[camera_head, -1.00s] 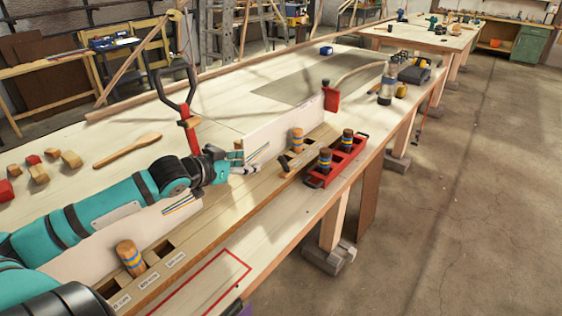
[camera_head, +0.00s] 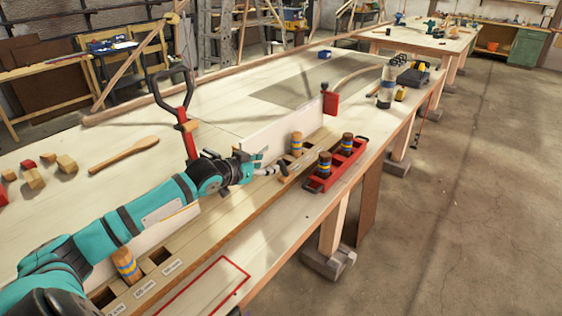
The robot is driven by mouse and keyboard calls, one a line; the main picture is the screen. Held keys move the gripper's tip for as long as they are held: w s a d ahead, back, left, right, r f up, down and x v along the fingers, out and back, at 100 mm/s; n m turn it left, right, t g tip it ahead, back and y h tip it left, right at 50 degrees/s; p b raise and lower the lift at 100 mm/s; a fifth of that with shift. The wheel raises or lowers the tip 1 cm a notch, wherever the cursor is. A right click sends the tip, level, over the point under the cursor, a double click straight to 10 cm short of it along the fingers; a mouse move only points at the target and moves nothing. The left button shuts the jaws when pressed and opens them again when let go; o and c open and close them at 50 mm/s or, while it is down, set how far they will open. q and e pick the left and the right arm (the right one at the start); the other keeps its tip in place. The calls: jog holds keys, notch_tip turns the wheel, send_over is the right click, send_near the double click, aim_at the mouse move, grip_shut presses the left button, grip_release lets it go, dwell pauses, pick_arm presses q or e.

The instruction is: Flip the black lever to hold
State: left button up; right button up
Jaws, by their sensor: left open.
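A black loop-handled lever (camera_head: 172,88) stands upright on a red post (camera_head: 188,140) at the back side of the bench, left of the middle. My left gripper (camera_head: 265,162) is open and empty, over the long wooden rail (camera_head: 225,205), to the right of the lever and apart from it. Its fingers point right, close to a small dark piece (camera_head: 283,170) at a slot in the rail. I cannot tell whether they touch it. No marking for hold is readable. My right gripper is not in view.
A striped peg (camera_head: 297,144) stands in the rail just beyond the fingers. A red tray (camera_head: 318,186) with striped pegs is at the front edge. Another striped peg (camera_head: 126,264) stands near my forearm.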

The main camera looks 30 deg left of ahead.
aim_at(279, 163)
pick_arm(q)
jog(key=x, duration=0.8)
jog(key=shift+w+d+f+p, duration=0.1)
jog(key=shift+w+f+p, duration=0.05)
jog(key=shift+w+p, duration=0.2)
grip_shut()
